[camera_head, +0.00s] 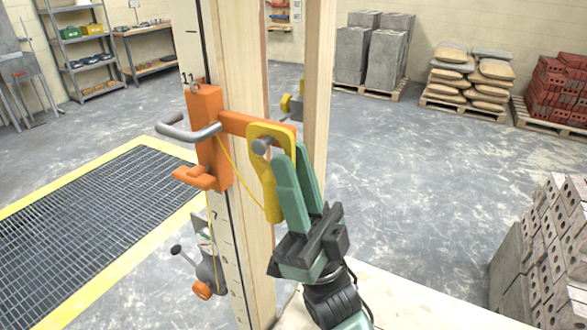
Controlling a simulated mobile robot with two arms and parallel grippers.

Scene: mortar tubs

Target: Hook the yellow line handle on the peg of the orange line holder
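The orange line holder (206,130) is fixed on a marked wooden post, with an orange arm reaching right. Its grey peg (262,146) shows at the opening of the yellow line handle (268,187). The handle hangs upright, and its loop appears to be around the peg. A thin yellow line runs from the handle toward the holder. My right gripper (292,158) is just right of the handle, close against it in the picture. Its green fingers stand apart and partly cover the handle's right side; contact cannot be told. My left gripper is not in view.
A grey bent bar (188,131) sticks out from the holder to the left. Wooden posts (318,80) stand close behind. A tool with an orange knob (202,290) hangs low on the marked post. Stacked bricks (553,255) stand at right; the floor between is clear.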

